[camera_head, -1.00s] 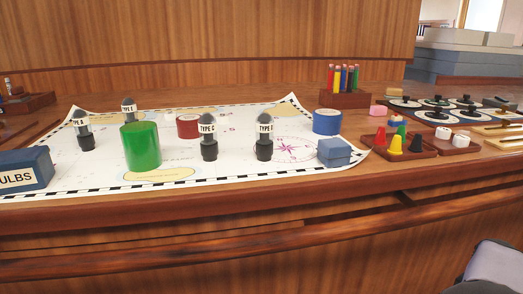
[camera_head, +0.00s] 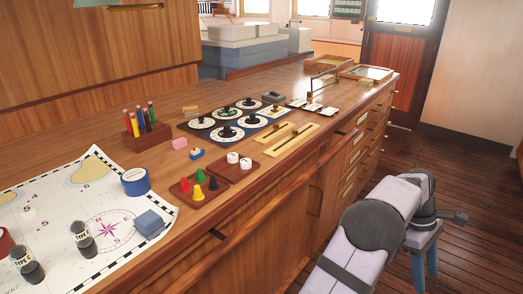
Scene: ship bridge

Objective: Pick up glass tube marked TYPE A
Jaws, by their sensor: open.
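Two dark-based tubes stand upright on the chart at lower left: one with a label reading TYPE C (camera_head: 27,266), and one whose label starts with TYPE (camera_head: 82,240), its letter too small to read surely. I cannot tell whether a TYPE A tube is in view. My gripper (camera_head: 425,273) hangs at the right, fingers down and open, over the wooden floor in front of the console. It is empty and far from the tubes.
The chart (camera_head: 110,205) also holds a blue tape roll (camera_head: 135,181) and a blue block (camera_head: 149,224). Beyond stand a pencil holder (camera_head: 147,138), a tray of coloured pawns (camera_head: 200,188) and a dial panel (camera_head: 230,122). The console's front rail (camera_head: 262,228) lies between my arm and the chart.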

